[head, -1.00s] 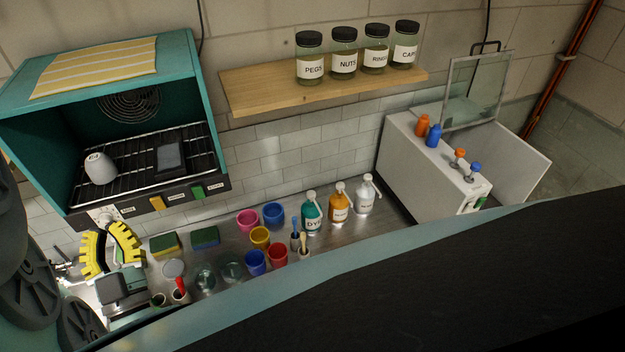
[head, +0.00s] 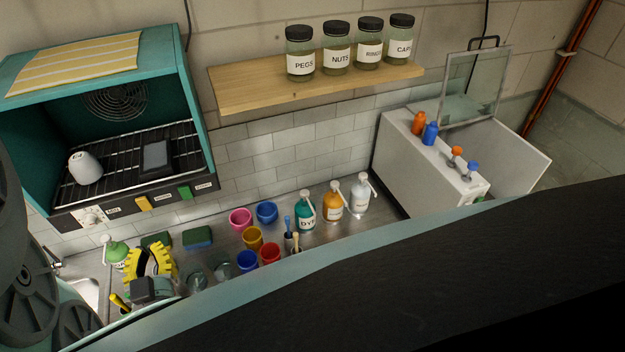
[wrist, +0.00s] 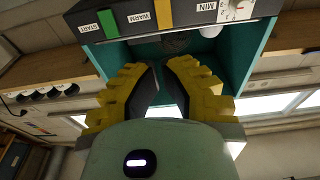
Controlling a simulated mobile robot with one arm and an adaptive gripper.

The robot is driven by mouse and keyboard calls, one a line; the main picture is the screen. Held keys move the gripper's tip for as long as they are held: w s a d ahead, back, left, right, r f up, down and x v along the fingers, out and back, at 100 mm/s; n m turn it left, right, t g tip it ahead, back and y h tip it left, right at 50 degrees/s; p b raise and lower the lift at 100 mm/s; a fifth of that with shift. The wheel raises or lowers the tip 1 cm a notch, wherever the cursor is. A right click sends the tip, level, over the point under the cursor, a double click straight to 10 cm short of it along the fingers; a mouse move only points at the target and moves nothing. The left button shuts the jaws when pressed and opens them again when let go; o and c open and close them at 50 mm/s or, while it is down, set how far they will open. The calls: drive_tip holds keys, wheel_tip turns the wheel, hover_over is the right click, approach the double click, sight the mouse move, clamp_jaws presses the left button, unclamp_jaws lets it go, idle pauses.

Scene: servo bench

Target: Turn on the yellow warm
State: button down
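The teal oven has a dark front panel with a yellow switch (head: 143,203), a green switch (head: 184,193) and a white dial (head: 92,215). In the wrist view the yellow switch (wrist: 163,12) sits beside the label WARM, between the green switch (wrist: 107,22) and the dial (wrist: 237,8). My gripper (head: 150,250), with yellow ridged fingers, is below the panel and apart from it. In the wrist view my gripper (wrist: 159,66) points up toward the panel. Its fingertips come close together and it looks shut, with nothing held.
A white cup (head: 85,168) and a dark block (head: 156,156) stand on the oven rack. A green bottle (head: 117,253), sponges (head: 197,238) and coloured cups (head: 252,238) crowd the bench below. A wooden shelf (head: 240,92) with jars is at the right.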

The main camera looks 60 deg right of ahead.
sight(146, 193)
drive_tip(key=p+x, duration=0.1)
drive_tip(key=x, duration=1)
drive_tip(key=shift+w+d, duration=0.15)
drive_tip(key=shift+d, duration=0.05)
drive_tip(key=shift+d, duration=0.1)
